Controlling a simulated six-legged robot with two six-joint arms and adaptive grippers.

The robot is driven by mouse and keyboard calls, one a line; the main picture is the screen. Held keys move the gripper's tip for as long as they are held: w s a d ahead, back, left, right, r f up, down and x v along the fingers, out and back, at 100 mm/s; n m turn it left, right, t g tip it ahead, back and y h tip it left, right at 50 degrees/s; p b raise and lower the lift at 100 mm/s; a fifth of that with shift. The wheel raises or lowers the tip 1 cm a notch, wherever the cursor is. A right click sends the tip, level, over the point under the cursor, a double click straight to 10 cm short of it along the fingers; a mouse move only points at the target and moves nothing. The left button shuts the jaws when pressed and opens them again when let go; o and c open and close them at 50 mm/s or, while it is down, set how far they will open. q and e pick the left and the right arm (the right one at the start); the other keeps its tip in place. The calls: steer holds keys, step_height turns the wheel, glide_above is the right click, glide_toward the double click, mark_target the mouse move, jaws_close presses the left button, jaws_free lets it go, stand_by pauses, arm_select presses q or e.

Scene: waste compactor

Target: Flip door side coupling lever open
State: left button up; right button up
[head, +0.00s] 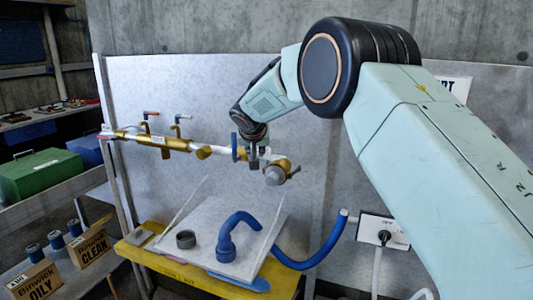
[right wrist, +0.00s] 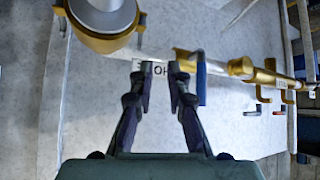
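A brass and white pipe (head: 185,143) runs along the grey wall panel in the head view. Its right end carries a brass coupling with a round grey cap (head: 273,176), which is large at the upper left of the right wrist view (right wrist: 105,18). A small grey lever-like piece (head: 294,171) sticks out beside the cap. A blue handle (head: 240,150) stands on the pipe left of the cap; it is right of my fingers in the wrist view (right wrist: 201,80). My right gripper (head: 254,157) is at the pipe between handle and cap. Its fingers (right wrist: 161,72) are apart, with nothing visibly held. Contact is unclear. My left gripper is out of view.
Below is a yellow table (head: 165,262) with a blue curved hose (head: 227,238) and a dark grey ring (head: 186,239). Small red-handled (head: 150,114) and dark-handled valves sit farther left on the pipe. A switch box (head: 383,231) is at the right.

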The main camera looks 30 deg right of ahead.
mark_target(267, 160)
steer(key=w+d+f, duration=0.1)
steer(key=d+f+m+p, duration=0.1)
steer(key=d, duration=0.1)
steer(key=w+d+f+m+g+p, duration=0.1)
steer(key=d+f, duration=0.1)
steer(key=shift+w+d+h, duration=0.1)
steer(key=shift+w+h, duration=0.25)
steer(key=shift+h, duration=0.05)
steer(key=shift+w+f, duration=0.25)
steer(key=shift+f, duration=0.05)
steer(key=shift+w+f, duration=0.1)
steer(key=shift+f, duration=0.05)
steer(key=shift+d+f, duration=0.15)
steer(key=shift+d, duration=0.05)
steer(key=shift+w+a, duration=0.1)
steer(key=shift+a, duration=0.1)
jaws_close()
